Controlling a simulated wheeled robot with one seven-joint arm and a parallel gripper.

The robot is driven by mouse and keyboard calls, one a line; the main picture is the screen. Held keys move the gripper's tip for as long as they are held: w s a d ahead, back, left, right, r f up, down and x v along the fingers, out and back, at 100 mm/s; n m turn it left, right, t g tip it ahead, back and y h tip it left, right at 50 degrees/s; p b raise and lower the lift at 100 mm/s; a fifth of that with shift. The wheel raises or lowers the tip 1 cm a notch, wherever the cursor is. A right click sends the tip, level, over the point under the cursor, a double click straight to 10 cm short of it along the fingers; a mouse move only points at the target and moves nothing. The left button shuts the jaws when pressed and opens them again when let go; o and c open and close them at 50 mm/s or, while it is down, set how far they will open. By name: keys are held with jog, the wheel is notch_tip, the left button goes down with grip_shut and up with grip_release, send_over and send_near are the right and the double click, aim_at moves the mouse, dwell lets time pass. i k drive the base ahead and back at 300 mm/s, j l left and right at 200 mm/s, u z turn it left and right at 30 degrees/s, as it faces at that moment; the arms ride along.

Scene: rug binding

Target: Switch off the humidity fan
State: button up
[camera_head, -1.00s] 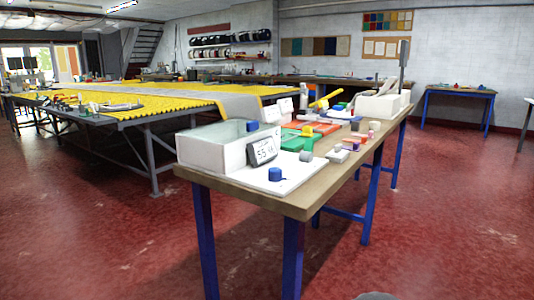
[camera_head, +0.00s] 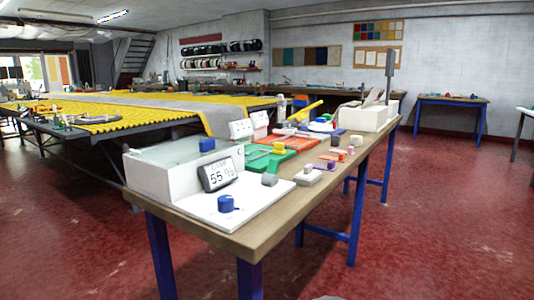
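A white unit with a clear-topped box (camera_head: 160,178) stands at the near left end of the workbench (camera_head: 285,212). A tilted dark-framed display (camera_head: 217,174) on it reads about 55 %. A blue round knob (camera_head: 226,203) sits on the flat white plate (camera_head: 262,192) in front of the display.
Green (camera_head: 258,160) and orange (camera_head: 295,141) trays, small blocks and a white bin (camera_head: 362,118) fill the bench behind the unit. A long table with yellow corrugated material (camera_head: 90,124) stands behind at left. Red floor (camera_head: 440,225) is clear at right.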

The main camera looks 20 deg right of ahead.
aim_at(273, 165)
jog(key=i+l+u, duration=0.2)
jog(key=l, duration=0.25)
jog(key=i+l+u, duration=0.15)
jog(key=l, duration=0.25)
jog(key=i+l+u, duration=0.2)
jog(key=l, duration=0.3)
jog(key=l+u, duration=0.15)
jog(key=l, duration=0.3)
jog(key=k+l, duration=0.1)
jog(key=l, duration=1)
jog(key=k+u, duration=0.05)
